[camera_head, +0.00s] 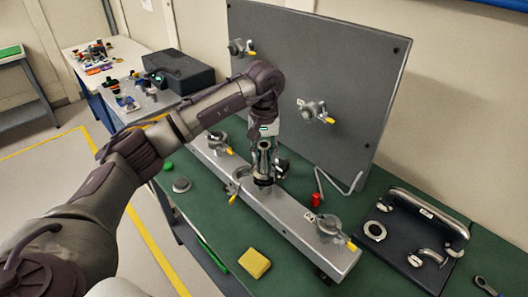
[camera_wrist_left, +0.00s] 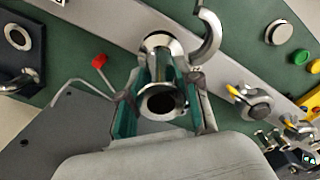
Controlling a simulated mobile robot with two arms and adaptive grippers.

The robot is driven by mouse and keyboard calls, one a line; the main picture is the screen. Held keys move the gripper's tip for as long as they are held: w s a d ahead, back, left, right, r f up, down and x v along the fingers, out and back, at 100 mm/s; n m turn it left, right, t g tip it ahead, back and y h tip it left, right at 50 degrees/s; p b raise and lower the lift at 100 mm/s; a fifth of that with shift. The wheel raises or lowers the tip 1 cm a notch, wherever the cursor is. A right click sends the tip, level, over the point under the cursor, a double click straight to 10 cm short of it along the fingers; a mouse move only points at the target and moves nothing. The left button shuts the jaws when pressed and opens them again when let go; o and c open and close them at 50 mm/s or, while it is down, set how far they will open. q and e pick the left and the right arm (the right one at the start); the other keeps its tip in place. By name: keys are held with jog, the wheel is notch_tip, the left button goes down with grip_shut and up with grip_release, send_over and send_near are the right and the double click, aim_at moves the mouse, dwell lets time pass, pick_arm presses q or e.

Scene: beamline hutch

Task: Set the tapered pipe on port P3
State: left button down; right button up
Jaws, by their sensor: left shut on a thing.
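The tapered pipe (camera_head: 263,158) is a shiny metal piece with a flange at each end. My left gripper (camera_head: 268,162) is shut on it, and the pipe stands roughly upright over the grey rail (camera_head: 285,212). In the left wrist view the pipe (camera_wrist_left: 163,100) sits between the green finger pads of the gripper (camera_wrist_left: 160,115). Its far end is over a port on the rail; I cannot tell whether it touches. An open clamp (camera_head: 234,187) hangs beside that port, and its curved jaw shows in the wrist view (camera_wrist_left: 210,36). That port's label is not readable.
Clamped ports stand on the rail at left (camera_head: 218,142) and right (camera_head: 328,226). A large grey panel (camera_head: 330,75) rises behind. A dark tray (camera_head: 400,250) with pipe fittings lies at right.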

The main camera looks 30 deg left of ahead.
pick_arm(q)
jog(key=shift+f+b, duration=0.4)
jog(key=shift+f, duration=0.1)
dwell(0.6)
jog(key=shift+f, duration=0.1)
dwell(0.6)
dwell(0.6)
jog(key=c, duration=0.7)
grip_release()
